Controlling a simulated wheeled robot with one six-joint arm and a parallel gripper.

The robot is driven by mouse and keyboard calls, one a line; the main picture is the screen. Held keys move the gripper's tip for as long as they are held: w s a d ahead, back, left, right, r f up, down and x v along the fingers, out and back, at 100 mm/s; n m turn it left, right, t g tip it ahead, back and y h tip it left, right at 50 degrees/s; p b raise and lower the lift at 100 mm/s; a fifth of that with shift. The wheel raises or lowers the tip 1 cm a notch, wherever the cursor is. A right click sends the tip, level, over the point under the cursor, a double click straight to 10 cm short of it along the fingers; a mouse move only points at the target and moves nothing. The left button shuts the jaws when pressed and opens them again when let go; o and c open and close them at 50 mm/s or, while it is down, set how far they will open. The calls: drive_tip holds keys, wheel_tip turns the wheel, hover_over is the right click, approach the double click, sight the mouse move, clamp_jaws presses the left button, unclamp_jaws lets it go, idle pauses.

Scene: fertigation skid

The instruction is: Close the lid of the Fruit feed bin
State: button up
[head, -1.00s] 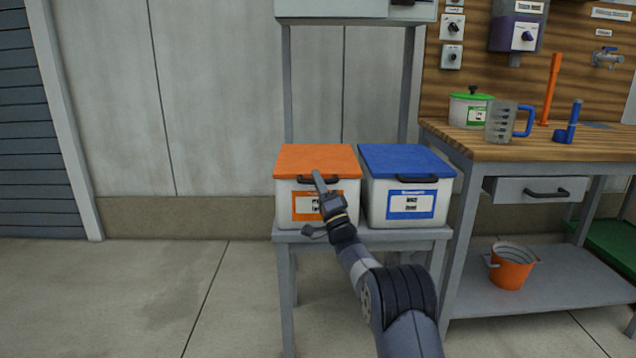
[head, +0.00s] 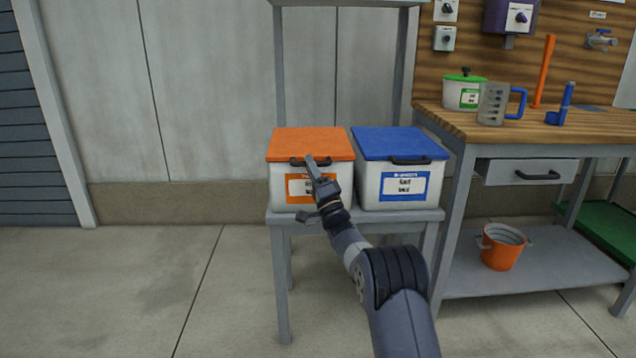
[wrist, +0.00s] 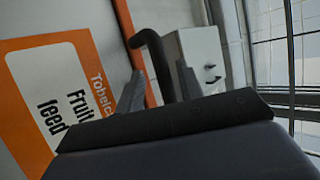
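The Fruit feed bin (head: 281,190) is a white box with an orange label and stands on the left of a grey stand. Its orange lid (head: 310,141) lies flat across the top, down on the rim. The lid's dark handle (head: 297,162) is at the front. My gripper (head: 311,160) is at this handle, in front of the bin. In the wrist view, the "Fruit feed" label (wrist: 62,105) is at the left, and the black handle (wrist: 150,45) passes between my two fingers, which stand apart with gaps visible. Whether a finger touches the handle I cannot tell.
A second white bin with a blue lid (head: 400,143), also down, stands close at the right. The grey stand (head: 283,217) carries both. A wooden workbench (head: 450,117) is to the right, with an orange bucket (head: 502,247) on its lower shelf. The floor at left is clear.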

drive_tip(key=p+v, duration=0.2)
drive_tip(key=v, duration=0.8)
drive_tip(key=shift+f, duration=0.2)
drive_tip(key=shift+s, duration=0.1)
drive_tip(key=b+x, duration=0.2)
drive_tip(key=x, duration=0.8)
drive_tip(key=shift+d+r, duration=0.1)
drive_tip(key=shift+r, duration=0.1)
drive_tip(key=shift+w+r, duration=0.25)
drive_tip(key=shift+f, duration=0.1)
